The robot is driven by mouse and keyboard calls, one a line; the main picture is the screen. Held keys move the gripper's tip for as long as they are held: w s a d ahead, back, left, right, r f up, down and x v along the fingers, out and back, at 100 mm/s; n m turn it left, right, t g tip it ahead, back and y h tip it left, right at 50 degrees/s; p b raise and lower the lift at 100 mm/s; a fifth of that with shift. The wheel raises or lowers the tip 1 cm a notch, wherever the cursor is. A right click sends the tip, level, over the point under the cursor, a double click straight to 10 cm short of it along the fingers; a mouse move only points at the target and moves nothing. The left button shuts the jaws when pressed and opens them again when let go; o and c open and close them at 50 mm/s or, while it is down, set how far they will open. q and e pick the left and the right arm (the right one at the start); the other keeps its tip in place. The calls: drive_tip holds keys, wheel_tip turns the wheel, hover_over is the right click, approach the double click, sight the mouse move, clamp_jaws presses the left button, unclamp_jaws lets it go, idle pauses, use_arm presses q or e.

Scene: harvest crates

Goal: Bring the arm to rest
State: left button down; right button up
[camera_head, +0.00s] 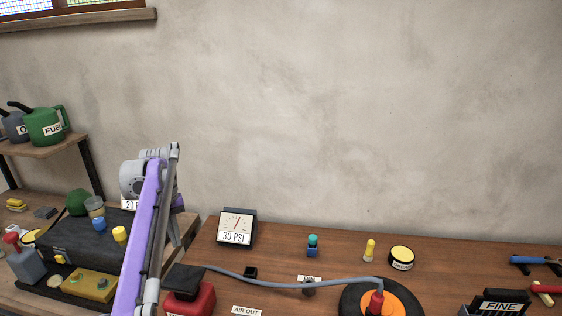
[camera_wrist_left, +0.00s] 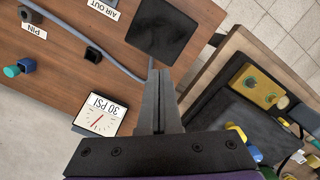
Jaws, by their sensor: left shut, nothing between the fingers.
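My left arm rises from the bottom of the head view, with a long purple link. My left gripper (camera_head: 174,240) hangs behind that link, pointing down near the left end of the brown workbench (camera_head: 450,255), and is partly hidden. In the left wrist view its two grey fingers (camera_wrist_left: 156,85) are together, with nothing between them. They are apart from the things around them. My right gripper is not in view.
A 30 PSI gauge (camera_head: 237,229) and a red box with a black top (camera_head: 190,292) stand close to the gripper. A grey hose (camera_head: 260,283) crosses the bench. A dark case (camera_head: 85,248) lies left. The wall above is clear.

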use_arm(q)
drive_tip(key=s+d+m+t, duration=0.3)
drive_tip(key=s+d, duration=0.7)
drive_tip(key=s, duration=0.2)
drive_tip(key=s+d+f+m+t, duration=0.1)
drive_tip(key=s+d+f, duration=0.2)
drive_tip(key=s+f, duration=0.4)
drive_tip(key=s+d+f+m+t, duration=0.2)
drive_tip(key=s+f, duration=0.5)
drive_tip(key=s, duration=0.4)
drive_tip(key=shift+d, duration=0.65)
